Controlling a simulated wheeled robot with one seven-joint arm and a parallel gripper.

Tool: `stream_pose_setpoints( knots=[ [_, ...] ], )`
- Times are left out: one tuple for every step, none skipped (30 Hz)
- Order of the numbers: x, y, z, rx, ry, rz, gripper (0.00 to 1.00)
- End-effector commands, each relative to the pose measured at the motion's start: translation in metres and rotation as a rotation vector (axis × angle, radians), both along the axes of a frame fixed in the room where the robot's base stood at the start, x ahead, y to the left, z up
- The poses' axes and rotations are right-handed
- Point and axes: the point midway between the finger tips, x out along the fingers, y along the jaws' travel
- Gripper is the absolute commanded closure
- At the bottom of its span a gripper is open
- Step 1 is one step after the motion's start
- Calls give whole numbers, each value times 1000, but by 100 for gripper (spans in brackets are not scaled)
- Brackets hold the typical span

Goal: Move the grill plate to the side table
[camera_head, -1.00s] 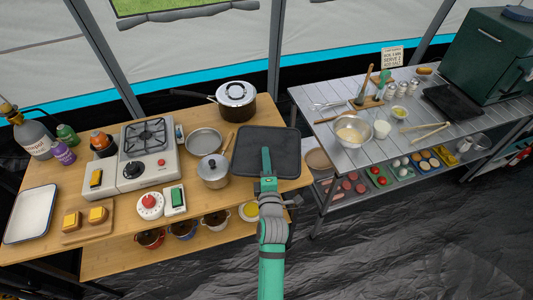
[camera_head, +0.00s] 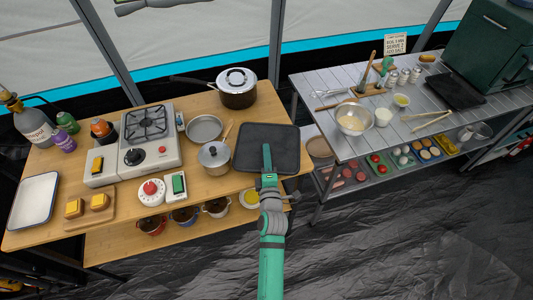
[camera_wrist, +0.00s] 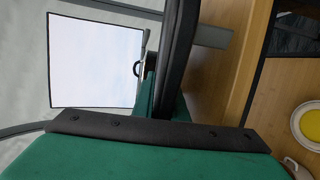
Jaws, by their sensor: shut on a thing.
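The grill plate (camera_head: 284,150) is a flat black square with a raised rim. In the head view it shows over the right end of the wooden table, near that table's front right corner. My gripper (camera_head: 267,174) is shut on its near side. In the wrist view the plate (camera_wrist: 182,45) shows nearly edge-on as a dark strip, and the jaws' grip is mostly hidden. I cannot tell whether the plate touches the wood. A grey slatted metal table (camera_head: 425,140) stands to the right, apart from the plate.
A lidded saucepan (camera_head: 214,157) and a steel pan (camera_head: 204,127) are close left of the plate, a dark pot (camera_head: 237,90) behind. A bowl (camera_head: 355,118) and small cup (camera_head: 383,117) stand on the metal table. A narrow gap separates the tables.

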Motion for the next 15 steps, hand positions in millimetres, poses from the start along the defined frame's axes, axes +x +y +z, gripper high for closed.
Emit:
stream_pose_setpoints(
  knots=[
    [0,0,2,0,-4,-1,100],
    [0,0,2,0,-4,0,100],
    [0,0,2,0,-4,0,100],
    [0,0,2,0,-4,0,100],
    [0,0,2,0,-4,0,100],
    [0,0,1,0,-4,0,100],
    [0,0,1,0,-4,0,100],
    [0,0,1,-1,-4,0,100],
    [0,0,0,-1,-4,0,100],
    [0,0,0,-1,-3,0,100],
    [0,0,-1,-1,-3,0,100],
    [0,0,-2,-1,-3,1,100],
    [0,1,-2,-1,-3,1,100],
    [0,1,-3,-1,-3,1,100],
    [0,1,-3,-1,-3,1,100]
  ],
)
